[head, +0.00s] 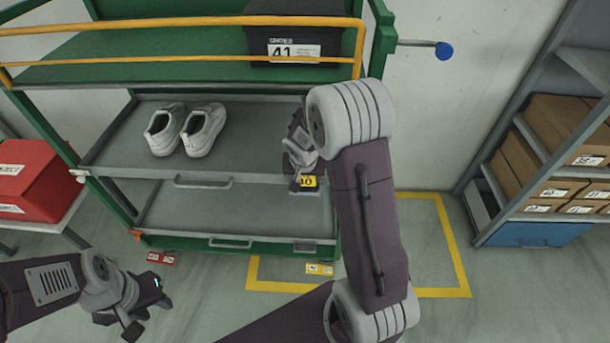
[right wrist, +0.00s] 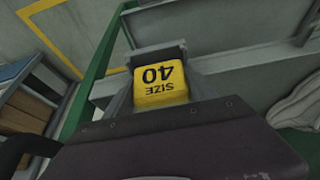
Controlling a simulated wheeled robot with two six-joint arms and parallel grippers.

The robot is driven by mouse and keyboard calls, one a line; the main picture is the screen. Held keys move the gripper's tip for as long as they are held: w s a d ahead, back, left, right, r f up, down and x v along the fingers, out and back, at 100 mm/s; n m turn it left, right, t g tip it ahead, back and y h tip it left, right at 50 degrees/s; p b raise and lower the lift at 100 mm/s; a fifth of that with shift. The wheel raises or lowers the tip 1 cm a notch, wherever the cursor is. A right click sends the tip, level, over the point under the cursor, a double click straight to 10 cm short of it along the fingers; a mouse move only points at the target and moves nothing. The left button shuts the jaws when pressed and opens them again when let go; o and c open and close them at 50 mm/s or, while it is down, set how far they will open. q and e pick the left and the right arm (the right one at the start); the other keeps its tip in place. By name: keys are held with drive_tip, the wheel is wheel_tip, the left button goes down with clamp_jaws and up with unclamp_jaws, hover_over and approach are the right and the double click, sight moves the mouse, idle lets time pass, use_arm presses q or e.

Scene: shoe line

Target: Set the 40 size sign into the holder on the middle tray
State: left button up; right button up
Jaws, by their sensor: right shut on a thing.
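The yellow 40 size sign (head: 309,182) is at the front right edge of the middle tray (head: 252,150), partly covered by my right gripper (head: 301,182). My right gripper is shut on the sign. In the right wrist view the sign (right wrist: 160,85) fills the middle, and its "SIZE 40" lettering reads upside down. The holder is hidden behind the gripper and sign, so I cannot tell whether the sign is seated in it. My left gripper (head: 150,312) is open and empty at the lower left, away from the rack.
White shoes (head: 203,130) stand on the middle tray's left half. A black box marked 41 (head: 295,42) is on the shelf above. A red box (head: 38,175) is left; cartons (head: 560,130) are right.

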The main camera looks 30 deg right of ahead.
drive_tip(key=shift+f+b, duration=0.55)
drive_tip(key=shift+f, duration=0.2)
drive_tip(key=shift+s+f+b, duration=0.1)
drive_tip(key=shift+s+b, duration=0.15)
drive_tip(key=shift+b, duration=0.05)
